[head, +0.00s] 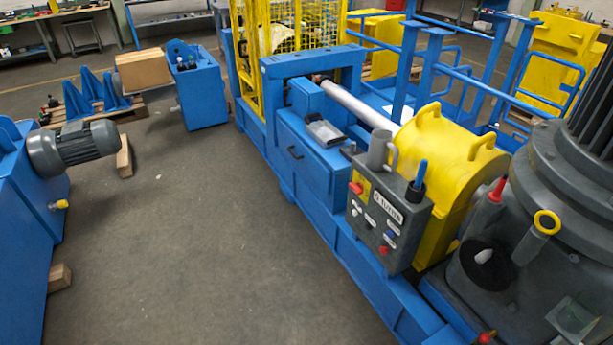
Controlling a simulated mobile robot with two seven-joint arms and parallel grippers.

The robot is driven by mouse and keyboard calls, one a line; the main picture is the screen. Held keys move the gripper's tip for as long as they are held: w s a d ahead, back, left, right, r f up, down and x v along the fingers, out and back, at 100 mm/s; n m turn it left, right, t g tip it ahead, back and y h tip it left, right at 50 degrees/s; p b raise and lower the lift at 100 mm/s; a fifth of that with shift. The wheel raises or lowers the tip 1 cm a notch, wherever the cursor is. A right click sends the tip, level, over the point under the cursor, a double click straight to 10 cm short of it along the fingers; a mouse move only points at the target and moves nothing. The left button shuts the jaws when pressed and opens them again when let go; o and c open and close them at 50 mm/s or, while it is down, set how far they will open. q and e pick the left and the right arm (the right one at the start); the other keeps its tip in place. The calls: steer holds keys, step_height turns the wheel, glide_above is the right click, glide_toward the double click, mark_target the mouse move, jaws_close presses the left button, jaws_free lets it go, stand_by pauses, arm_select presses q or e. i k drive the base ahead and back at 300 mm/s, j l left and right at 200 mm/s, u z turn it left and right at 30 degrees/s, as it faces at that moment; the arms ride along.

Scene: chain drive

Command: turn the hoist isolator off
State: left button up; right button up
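I cannot tell for sure which part is the hoist isolator. A grey control box (387,220) stands on the blue frame near the centre right. It has a white label, a red switch (356,188) at its upper left, several small knobs and a red button (383,251) at the bottom. A blue-handled tool (418,180) stands upright at its top right. On the large grey machine at the right, a black round part (485,257) carries a pale lever. The positions of these switches are too small to read. Neither of my grippers is in view.
A blue machine frame (318,222) runs along the right, with a yellow guard (455,165) and a steel shaft (357,106). Blue railings (470,75) stand behind. A grey motor (75,145) juts from a blue machine at left. The middle floor (190,240) is clear.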

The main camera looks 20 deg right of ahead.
mark_target(358, 189)
steer(key=i+j+u, duration=0.3)
steer(key=i, duration=0.4)
steer(key=i+u, duration=0.35)
steer(key=i, duration=0.35)
steer(key=i+z, duration=0.35)
steer(key=i+j+z, duration=0.55)
steer(key=i+z, duration=0.2)
steer(key=i+j+z, duration=0.2)
steer(key=z, duration=0.2)
steer(key=i+j+z, duration=0.15)
steer(key=z, duration=0.2)
steer(key=i+j+z, duration=0.1)
steer(key=j+z, duration=0.3)
steer(key=i+j+z, duration=0.35)
steer(key=i+z, duration=0.15)
steer(key=i, duration=0.1)
